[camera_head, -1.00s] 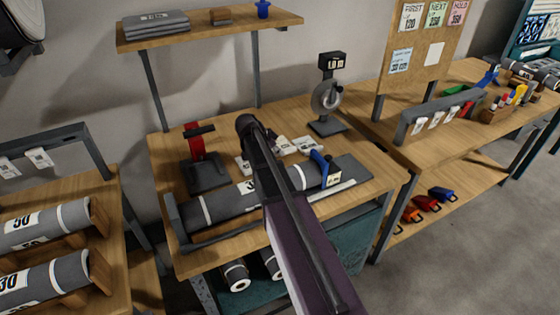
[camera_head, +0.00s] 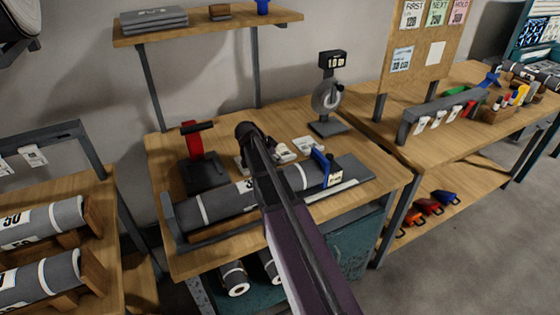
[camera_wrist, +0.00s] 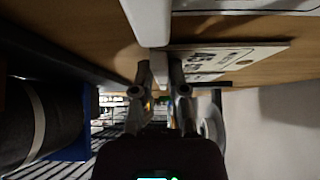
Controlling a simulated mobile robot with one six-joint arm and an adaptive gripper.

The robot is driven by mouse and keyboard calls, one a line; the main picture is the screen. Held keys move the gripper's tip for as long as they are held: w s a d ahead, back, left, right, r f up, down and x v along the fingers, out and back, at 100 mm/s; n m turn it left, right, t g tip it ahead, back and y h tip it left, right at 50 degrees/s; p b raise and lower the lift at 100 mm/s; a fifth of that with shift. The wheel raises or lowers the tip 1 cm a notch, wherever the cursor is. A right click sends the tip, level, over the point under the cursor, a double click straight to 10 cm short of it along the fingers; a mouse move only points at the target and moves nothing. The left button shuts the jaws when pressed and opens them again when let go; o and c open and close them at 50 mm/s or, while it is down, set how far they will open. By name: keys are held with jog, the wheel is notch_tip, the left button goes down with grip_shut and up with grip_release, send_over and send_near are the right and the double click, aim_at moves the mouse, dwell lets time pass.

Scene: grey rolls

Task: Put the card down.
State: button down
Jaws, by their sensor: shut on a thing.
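My gripper (camera_wrist: 160,92) shows in the wrist view with both fingers near the wooden tabletop, shut on a card (camera_wrist: 158,66) that shows as a narrow pale strip between the fingertips. The card's face cannot be made out, nor whether its edge touches the wood. Beside the fingers, a printed white card (camera_wrist: 226,58) lies on the bench. In the head view my arm hides most of the gripper and the held card. A white card (camera_head: 307,145) lies on the workbench (camera_head: 375,178), right of my arm.
A grey roll (camera_head: 225,203) lies across the bench front, with a blue-handled piece (camera_head: 320,160) at its right. A red-and-black stand (camera_head: 197,158) is left of my arm; a scale-like device (camera_head: 328,98) stands behind right. The bench's right end has some bare wood.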

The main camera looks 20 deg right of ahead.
jog(key=shift+f, duration=0.1)
jog(key=c, duration=1.1)
grip_release()
jog(key=o, duration=0.4)
jog(key=shift+o, duration=0.2)
jog(key=shift+r, duration=0.2)
jog(key=p+v, duration=0.3)
jog(key=v, duration=0.1)
jog(key=shift+r+p, duration=0.2)
jog(key=shift+p, duration=0.2)
jog(key=shift+p+v, duration=1.15)
jog(key=shift+v, duration=0.35)
jog(key=shift+a, duration=0.15)
jog(key=shift+f, duration=0.1)
